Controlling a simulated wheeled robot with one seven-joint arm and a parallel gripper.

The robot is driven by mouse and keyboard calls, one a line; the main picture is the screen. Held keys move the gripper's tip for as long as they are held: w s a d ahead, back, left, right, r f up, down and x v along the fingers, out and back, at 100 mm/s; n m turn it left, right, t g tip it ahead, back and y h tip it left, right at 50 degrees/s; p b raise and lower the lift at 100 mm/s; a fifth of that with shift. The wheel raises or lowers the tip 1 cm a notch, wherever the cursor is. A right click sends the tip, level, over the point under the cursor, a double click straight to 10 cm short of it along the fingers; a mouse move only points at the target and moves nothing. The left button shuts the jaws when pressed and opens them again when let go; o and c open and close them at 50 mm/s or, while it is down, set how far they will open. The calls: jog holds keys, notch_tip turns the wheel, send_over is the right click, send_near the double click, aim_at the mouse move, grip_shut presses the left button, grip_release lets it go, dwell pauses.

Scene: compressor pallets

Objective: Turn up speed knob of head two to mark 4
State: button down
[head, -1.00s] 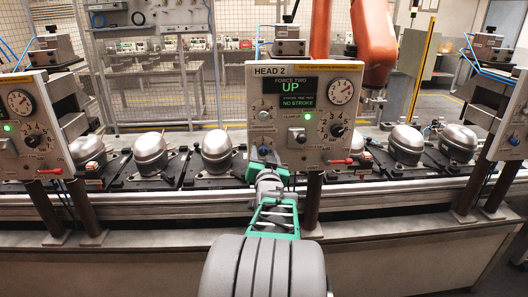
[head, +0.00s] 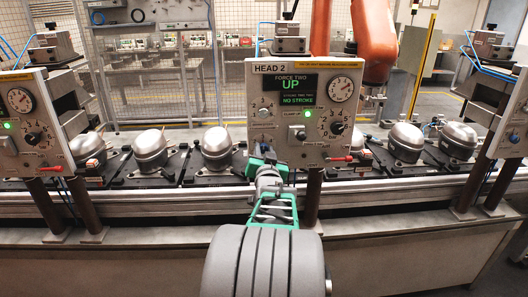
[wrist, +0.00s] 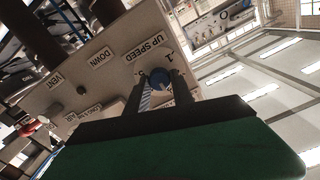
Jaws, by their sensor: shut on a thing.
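The HEAD 2 panel (head: 316,72) stands upright in the middle of the head view, its screen (head: 290,92) reading "FORCE TWO UP" and "NO STROKE". My gripper (head: 264,152) is at the panel's lower left. My gripper's two dark fingers (wrist: 159,88) are closed on this knob, one on each side.
The panel also carries a gauge (head: 341,90), a black knob (head: 337,128), a green lamp (head: 307,114) and a red lever (head: 340,158). Similar panels stand at far left (head: 24,120) and far right. Silver compressors (head: 217,149) sit on dark pallets along the rail behind.

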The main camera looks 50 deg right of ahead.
jog(key=shift+f+b, duration=0.1)
jog(key=shift+b, duration=0.25)
jog(key=shift+f+m+b, duration=0.1)
jog(key=shift+m+b, duration=0.55)
jog(key=shift+m, duration=0.05)
jog(key=m+b, duration=0.3)
jog(key=shift+f+b, duration=0.15)
jog(key=shift+b, duration=0.2)
jog(key=m+b, duration=0.4)
jog(key=m, duration=0.1)
jog(key=shift+b, duration=0.3)
jog(key=shift+r+m+b, duration=0.2)
jog(key=shift+m+b, duration=0.55)
jog(key=shift+m, duration=0.45)
jog(key=c, duration=1.1)
grip_release()
jog(key=shift+s, duration=0.1)
